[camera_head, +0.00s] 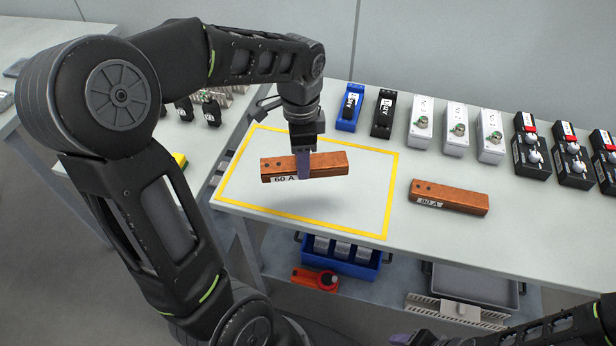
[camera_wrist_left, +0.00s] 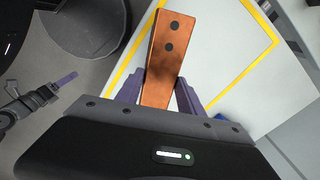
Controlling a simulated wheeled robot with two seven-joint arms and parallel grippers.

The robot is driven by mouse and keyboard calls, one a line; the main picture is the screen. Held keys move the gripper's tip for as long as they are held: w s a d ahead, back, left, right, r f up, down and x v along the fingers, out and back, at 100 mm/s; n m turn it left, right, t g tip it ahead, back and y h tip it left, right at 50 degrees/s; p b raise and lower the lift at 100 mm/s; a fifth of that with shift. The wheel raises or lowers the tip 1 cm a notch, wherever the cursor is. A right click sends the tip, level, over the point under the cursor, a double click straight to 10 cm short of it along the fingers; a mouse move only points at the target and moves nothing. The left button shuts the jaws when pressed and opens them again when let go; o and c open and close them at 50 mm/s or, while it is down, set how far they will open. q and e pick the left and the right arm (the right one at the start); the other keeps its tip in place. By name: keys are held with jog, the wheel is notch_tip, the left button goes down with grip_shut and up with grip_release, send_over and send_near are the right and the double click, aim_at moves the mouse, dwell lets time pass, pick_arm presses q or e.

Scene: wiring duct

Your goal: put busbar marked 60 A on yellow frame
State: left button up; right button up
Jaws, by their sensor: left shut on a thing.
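The copper-brown busbar marked 60 A (camera_head: 325,166) is held in my left gripper (camera_head: 303,175), which is shut across its middle. The busbar hangs level above the area inside the yellow frame (camera_head: 232,205), with its shadow on the table below. In the left wrist view the busbar (camera_wrist_left: 163,62), with two dark holes, sits between the purple fingers. A second copper busbar (camera_head: 460,199) lies on the table right of the frame; its label looks like 80 A. My right gripper (camera_head: 405,339) is partly in view at the bottom edge.
A row of blue, black and white devices (camera_head: 421,125) stands along the back of the table. A blue bin (camera_head: 340,261) and a grey tray (camera_head: 475,286) sit on the shelf below. The framed area under the busbar is clear.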

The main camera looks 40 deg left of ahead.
pick_arm(q)
notch_tip(320, 180, down, 6)
jog(key=shift+r, duration=0.25)
jog(key=shift+f, duration=0.1)
jog(key=shift+f, duration=1.75)
jog(key=shift+f, duration=0.2)
jog(key=o, duration=1.4)
jog(key=shift+o, duration=0.2)
jog(key=shift+r, duration=0.1)
notch_tip(320, 180, up, 12)
jog(key=shift+r, duration=0.15)
